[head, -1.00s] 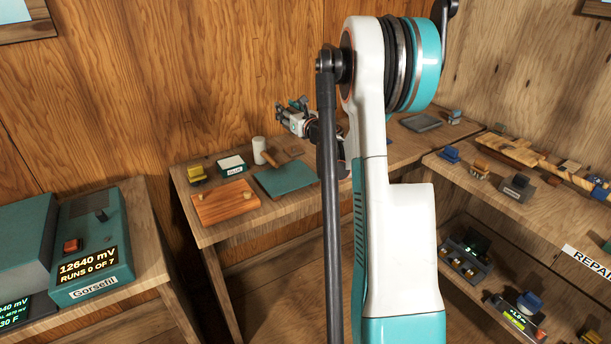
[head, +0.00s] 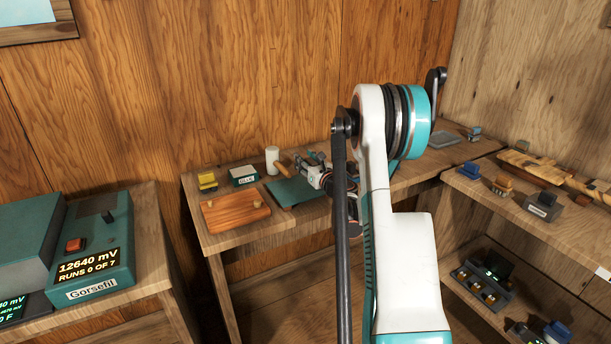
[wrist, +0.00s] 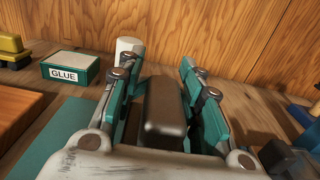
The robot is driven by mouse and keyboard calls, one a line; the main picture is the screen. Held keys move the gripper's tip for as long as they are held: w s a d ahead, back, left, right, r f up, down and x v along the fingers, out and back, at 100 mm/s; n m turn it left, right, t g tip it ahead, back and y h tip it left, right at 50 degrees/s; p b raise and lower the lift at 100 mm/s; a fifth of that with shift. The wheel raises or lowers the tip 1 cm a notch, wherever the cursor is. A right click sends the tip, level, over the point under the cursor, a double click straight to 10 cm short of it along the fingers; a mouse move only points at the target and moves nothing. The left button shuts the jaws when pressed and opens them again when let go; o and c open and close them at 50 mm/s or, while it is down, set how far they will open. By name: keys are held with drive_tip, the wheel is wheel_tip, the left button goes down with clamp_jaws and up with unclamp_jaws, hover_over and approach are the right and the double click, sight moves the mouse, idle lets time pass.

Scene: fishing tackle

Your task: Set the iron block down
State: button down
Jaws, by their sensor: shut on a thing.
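The iron block (wrist: 166,112), a dark grey-brown bar with rounded edges, sits between the fingers of my gripper (wrist: 161,84) in the wrist view. My gripper is shut on it. In the head view my gripper (head: 318,166) is low over the back bench, by the right part of the teal mat (head: 284,194). My arm hides part of the mat, and I cannot make out the block there. The block's underside is hidden, so I cannot tell whether it touches anything.
Left of my gripper are a wooden board (head: 235,214), a glue box (head: 243,176), a yellow item (head: 207,181) and a white cylinder (head: 272,158) with a wooden handle beside it. A grey tray (head: 441,140) lies far right. A shelf with several small items stands at right.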

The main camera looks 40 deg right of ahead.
drive_tip(key=shift+f+b, duration=0.8)
drive_tip(key=shift+f, duration=1.3)
drive_tip(key=shift+f, duration=0.1)
drive_tip(key=c, duration=1)
unclamp_jaws()
drive_tip(key=shift+o, duration=0.2)
drive_tip(key=shift+s, duration=0.2)
drive_tip(key=p+v, duration=0.1)
drive_tip(key=v, duration=1)
drive_tip(key=shift+p, duration=0.4)
drive_tip(key=shift+s+a, duration=0.1)
drive_tip(key=shift+s, duration=0.2)
